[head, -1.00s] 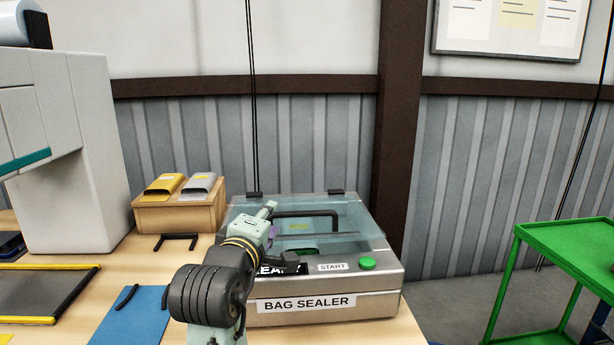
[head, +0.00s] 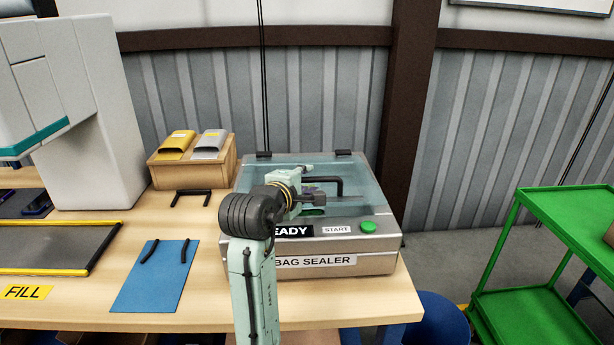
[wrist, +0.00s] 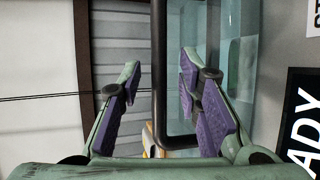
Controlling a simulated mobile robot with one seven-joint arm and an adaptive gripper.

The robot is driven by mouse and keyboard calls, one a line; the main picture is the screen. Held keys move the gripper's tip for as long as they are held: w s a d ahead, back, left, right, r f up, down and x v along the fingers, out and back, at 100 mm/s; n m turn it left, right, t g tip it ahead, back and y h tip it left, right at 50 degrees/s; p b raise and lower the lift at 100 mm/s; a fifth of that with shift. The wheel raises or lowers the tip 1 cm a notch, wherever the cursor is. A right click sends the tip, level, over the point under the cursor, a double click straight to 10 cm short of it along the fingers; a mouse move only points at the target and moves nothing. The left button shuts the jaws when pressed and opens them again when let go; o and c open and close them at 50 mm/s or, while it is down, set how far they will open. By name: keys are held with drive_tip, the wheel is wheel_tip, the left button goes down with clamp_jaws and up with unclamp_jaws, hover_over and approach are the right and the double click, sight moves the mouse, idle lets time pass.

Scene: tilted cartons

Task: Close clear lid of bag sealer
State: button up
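The bag sealer (head: 375,250) is a grey box at the right end of the table. Its clear teal lid (head: 354,171) lies low over the top, hinged at the back; I cannot tell whether it is fully shut. The lid has a black bar handle (head: 340,186), partly hidden by my gripper (head: 312,192) in the head view. In the wrist view my gripper (wrist: 160,88) is open, with purple pads apart. The black handle (wrist: 158,70) shows in the gap between the fingers; I cannot tell whether either pad touches it.
A green START button (head: 368,227) and a READY sign (head: 295,231) are on the sealer's front. A wooden box (head: 195,173) with yellow and grey pouches stands left of it. A blue mat (head: 155,280) lies on the table; a green cart (head: 570,205) stands right.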

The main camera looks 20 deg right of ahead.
drive_tip(key=shift+w+d+f, duration=0.2)
drive_tip(key=shift+w+d, duration=0.15)
clamp_jaws()
idle(0.8)
